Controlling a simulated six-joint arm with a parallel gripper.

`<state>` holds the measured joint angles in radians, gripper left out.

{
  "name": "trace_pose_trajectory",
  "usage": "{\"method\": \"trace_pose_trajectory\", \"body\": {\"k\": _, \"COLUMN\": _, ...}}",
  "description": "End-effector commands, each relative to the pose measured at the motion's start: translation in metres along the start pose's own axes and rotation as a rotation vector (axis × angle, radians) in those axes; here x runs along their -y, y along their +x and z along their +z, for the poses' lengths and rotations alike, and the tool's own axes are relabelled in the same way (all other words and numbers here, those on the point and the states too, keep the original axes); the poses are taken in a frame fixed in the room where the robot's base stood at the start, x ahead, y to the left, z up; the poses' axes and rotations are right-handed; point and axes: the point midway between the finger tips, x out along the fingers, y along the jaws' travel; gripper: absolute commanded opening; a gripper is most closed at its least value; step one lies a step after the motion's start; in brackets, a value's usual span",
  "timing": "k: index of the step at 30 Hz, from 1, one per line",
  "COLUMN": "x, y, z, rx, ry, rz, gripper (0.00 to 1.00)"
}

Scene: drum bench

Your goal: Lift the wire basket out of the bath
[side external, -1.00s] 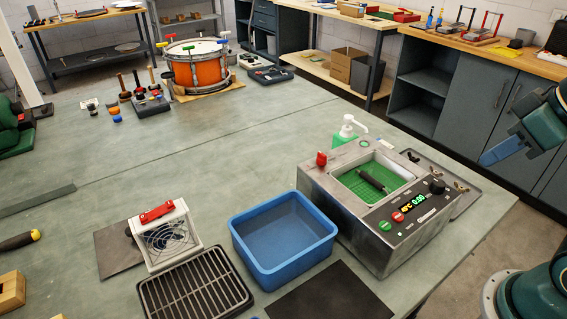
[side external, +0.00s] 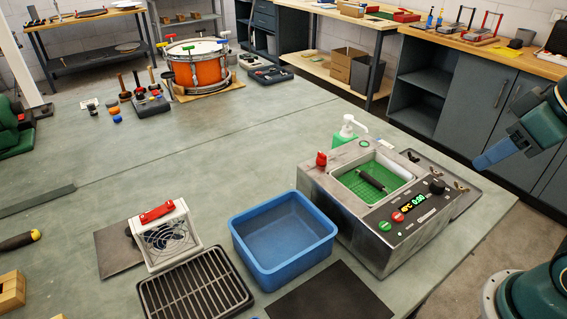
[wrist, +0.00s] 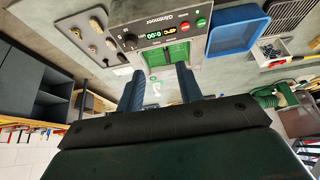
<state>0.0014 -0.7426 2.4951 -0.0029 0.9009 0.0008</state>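The wire basket (side external: 359,188) looks green and sits down inside the bath (side external: 318,184), a grey metal box with a control panel. A black bar handle (side external: 372,181) lies across the basket's opening. My gripper (side external: 490,159) is in the air to the right of the bath and above it, clear of the basket. In the wrist view my gripper (wrist: 158,85) shows two blue fingers spread apart with nothing between them. The bath (wrist: 198,45) and its green interior (wrist: 168,54) lie beyond the fingertips; the handle is hard to make out there.
A blue tub (side external: 283,240) stands left of the bath, with a black rack (side external: 195,288) and a fan unit (side external: 164,235) further left. A soap bottle (side external: 345,133) and red knob (side external: 321,159) rise at the bath's back. A tray (side external: 440,172) lies behind its right side.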

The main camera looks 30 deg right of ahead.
Motion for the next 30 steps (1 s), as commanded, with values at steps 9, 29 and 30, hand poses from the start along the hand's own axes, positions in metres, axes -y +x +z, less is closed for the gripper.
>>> {"method": "trace_pose_trajectory", "body": {"k": 9, "x": 0.003, "y": 0.008, "z": -0.025, "rx": 0.069, "ry": 0.003, "rz": -0.017, "gripper": 0.36}}
{"method": "trace_pose_trajectory", "body": {"k": 29, "x": -0.001, "y": 0.074, "z": -0.110, "rx": 0.316, "ry": 0.025, "rz": -0.107, "gripper": 0.36}}
{"method": "trace_pose_trajectory", "body": {"k": 30, "x": -0.002, "y": 0.080, "z": -0.114, "rx": 0.330, "ry": 0.026, "rz": -0.114, "gripper": 0.36}}
